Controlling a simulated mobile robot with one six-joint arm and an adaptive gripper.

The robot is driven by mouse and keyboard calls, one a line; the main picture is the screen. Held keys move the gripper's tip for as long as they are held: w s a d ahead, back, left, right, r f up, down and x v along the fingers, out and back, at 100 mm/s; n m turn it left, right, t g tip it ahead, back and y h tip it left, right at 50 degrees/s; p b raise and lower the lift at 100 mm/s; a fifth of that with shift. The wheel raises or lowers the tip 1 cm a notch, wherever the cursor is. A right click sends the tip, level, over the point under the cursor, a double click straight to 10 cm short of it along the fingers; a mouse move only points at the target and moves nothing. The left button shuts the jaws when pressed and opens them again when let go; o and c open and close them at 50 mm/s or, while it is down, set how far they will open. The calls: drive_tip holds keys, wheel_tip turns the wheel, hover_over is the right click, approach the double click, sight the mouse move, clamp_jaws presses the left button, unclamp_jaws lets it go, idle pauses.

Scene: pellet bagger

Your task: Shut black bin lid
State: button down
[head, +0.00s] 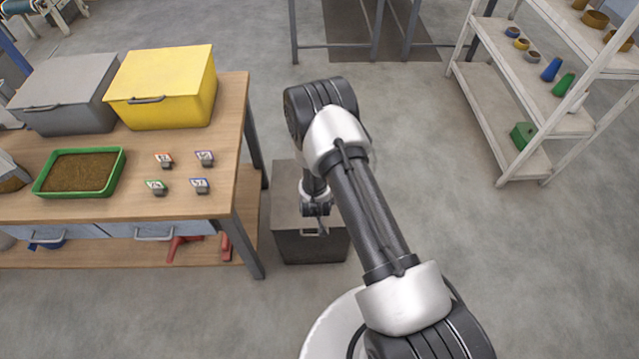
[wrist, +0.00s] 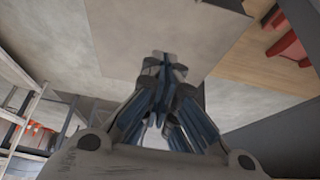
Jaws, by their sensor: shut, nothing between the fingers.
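The black bin (head: 312,250) stands on the floor just right of the wooden bench. Its dark grey lid (head: 285,202) lies over the top and looks flat and down; my arm hides part of it, so I cannot tell whether a small gap is left. A handle shows at the bin's front. My gripper (head: 318,222) is over the lid, pointing down, shut and empty. In the wrist view the shut fingers (wrist: 165,62) are in front of a plain grey panel (wrist: 165,25), which seems to be the lid. I cannot tell whether they touch it.
The bench (head: 235,150) to the left carries a grey box (head: 65,90), a yellow box (head: 165,90), a green tray (head: 80,172) of pellets and several small labelled pieces. A white shelf rack (head: 530,110) stands at right.

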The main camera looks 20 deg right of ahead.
drive_tip(key=s+f+t+b, duration=0.2)
drive_tip(key=f, duration=0.7)
drive_tip(key=s+a+f+t+h+b, duration=0.1)
drive_tip(key=s+f+t+b, duration=0.1)
drive_tip(key=f, duration=0.7)
drive_tip(key=shift+s+f+t+b, duration=0.15)
drive_tip(key=shift+s+t+b, duration=0.15)
drive_tip(key=shift+s+b, duration=0.4)
